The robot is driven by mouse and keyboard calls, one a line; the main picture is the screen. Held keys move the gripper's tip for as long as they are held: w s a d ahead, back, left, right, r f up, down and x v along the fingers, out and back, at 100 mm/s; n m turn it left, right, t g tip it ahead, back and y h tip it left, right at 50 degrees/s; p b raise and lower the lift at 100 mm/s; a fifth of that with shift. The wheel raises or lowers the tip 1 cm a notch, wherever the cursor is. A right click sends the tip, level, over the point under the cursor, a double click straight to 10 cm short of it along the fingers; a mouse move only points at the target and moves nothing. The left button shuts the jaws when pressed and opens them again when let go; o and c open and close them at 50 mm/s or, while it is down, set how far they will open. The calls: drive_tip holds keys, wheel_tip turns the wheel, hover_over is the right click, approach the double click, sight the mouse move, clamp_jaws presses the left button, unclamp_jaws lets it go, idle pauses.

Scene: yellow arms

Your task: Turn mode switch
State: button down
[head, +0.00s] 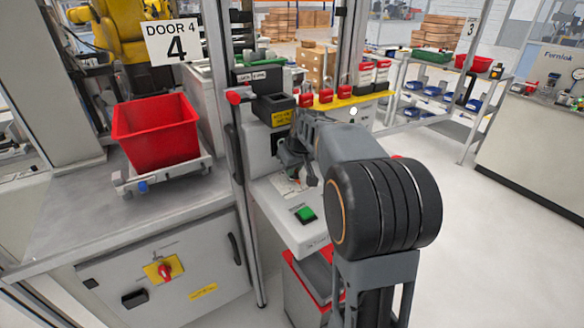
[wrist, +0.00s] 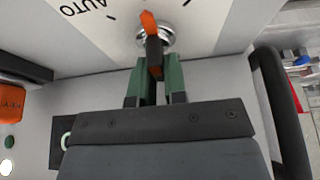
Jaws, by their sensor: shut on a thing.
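The mode switch (wrist: 152,40) has a black lever with an orange tip on a round silver base. It is set in a white plate with the word AUTO (wrist: 85,8) printed at the upper left and tick marks around it. The lever points up in the wrist view, tilted slightly left. My gripper (wrist: 154,80) has its two green fingers shut on the lower part of the lever. In the head view my gripper (head: 291,155) is over the sloping panel of the white console (head: 290,222), and the arm and gripper hide the switch.
A green button (head: 305,214) sits on the console front. A dark handle (wrist: 283,110) curves close to the gripper's right in the wrist view. Red padlocks (head: 326,95) hang on a yellow bar behind. A red bin (head: 158,132) stands on the left bench. Floor at right is open.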

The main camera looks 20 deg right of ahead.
drive_tip(key=c, duration=1.2)
unclamp_jaws()
drive_tip(key=shift+o, duration=0.2)
drive_tip(key=shift+r, duration=0.15)
drive_tip(key=v, duration=1.3)
drive_tip(key=shift+s+r, duration=0.2)
drive_tip(key=shift+r, duration=0.05)
drive_tip(key=shift+a, duration=0.1)
